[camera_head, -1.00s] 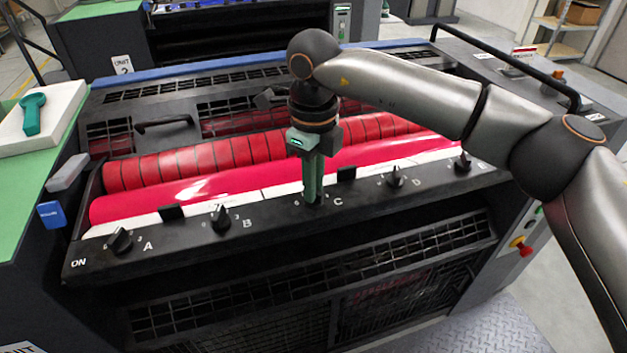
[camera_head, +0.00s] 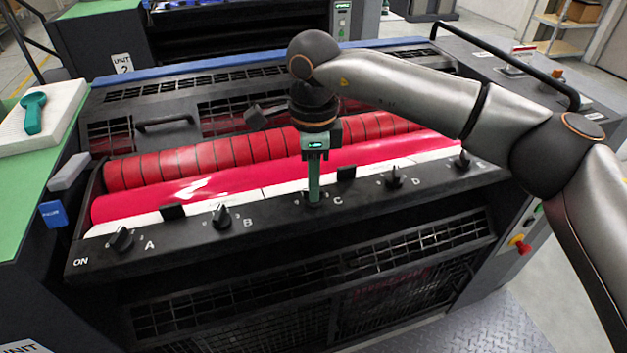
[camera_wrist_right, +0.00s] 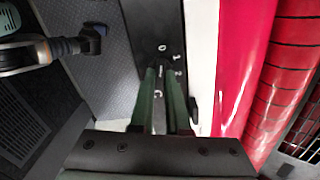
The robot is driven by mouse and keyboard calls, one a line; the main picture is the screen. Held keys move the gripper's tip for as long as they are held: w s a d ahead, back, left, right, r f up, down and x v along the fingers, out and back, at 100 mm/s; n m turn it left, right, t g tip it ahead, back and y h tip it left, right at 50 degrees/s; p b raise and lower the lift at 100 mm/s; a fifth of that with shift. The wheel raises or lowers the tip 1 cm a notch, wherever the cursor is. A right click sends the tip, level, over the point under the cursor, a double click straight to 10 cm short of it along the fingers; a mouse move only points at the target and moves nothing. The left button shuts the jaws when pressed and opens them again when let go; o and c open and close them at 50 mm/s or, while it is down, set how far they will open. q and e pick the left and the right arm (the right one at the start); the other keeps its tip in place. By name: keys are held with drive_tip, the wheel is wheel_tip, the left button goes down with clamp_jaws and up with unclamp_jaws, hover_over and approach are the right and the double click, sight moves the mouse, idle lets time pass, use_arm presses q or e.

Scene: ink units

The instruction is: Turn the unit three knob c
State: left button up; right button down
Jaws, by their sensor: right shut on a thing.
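The dark control bar (camera_head: 270,226) runs along the front of the press, with black knobs lettered A to E. My right gripper (camera_head: 315,194) points down at the place of knob c, just left of the letter C. Its green fingers are shut on knob c, which they mostly hide. In the right wrist view the fingers (camera_wrist_right: 163,75) also reach the bar, and the knob's pointer direction cannot be made out. My left gripper is not in view.
Knob B (camera_head: 221,216) and knob D (camera_head: 393,178) stand on either side, clear of the fingers. Red rollers (camera_head: 200,167) lie just behind the bar. A red stop button (camera_head: 522,247) sits at the right end. The floor plate (camera_head: 480,325) in front is clear.

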idle(0.4)
drive_tip(key=c, duration=0.9)
unclamp_jaws()
drive_tip(key=shift+r, duration=0.1)
wheel_tip(320, 180, up, 12)
drive_tip(key=shift+r, duration=0.2)
drive_tip(key=shift+s, duration=0.1)
